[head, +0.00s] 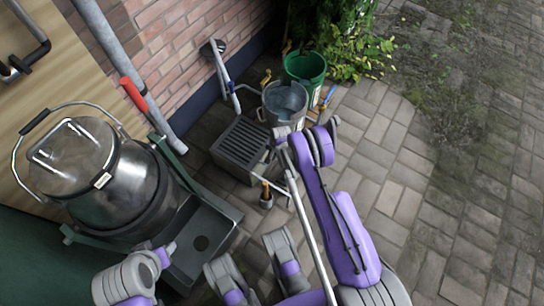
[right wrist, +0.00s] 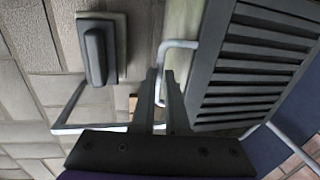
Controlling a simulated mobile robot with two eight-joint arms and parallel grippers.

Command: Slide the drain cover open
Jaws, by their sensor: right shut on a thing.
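The drain cover is a dark grey slatted grate (head: 243,147) on a box-like base on the paving, beside the brick wall. In the right wrist view its slats (right wrist: 258,72) fill the right side. A pale bar handle (right wrist: 178,44) stands out from its near side. My right gripper (right wrist: 163,80) is shut on this handle, its fingers at the handle's lower part. In the head view my right arm reaches down to the grate's right side, and the arm hides much of the grip. My left gripper is not clearly visible; only grey and purple arm parts show low in the head view.
A metal bucket (head: 285,102) and a green bucket (head: 305,68) stand behind the grate. A large metal churn (head: 110,190) and a dark sink tray (head: 205,240) are at left. Open paving (head: 400,170) lies right.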

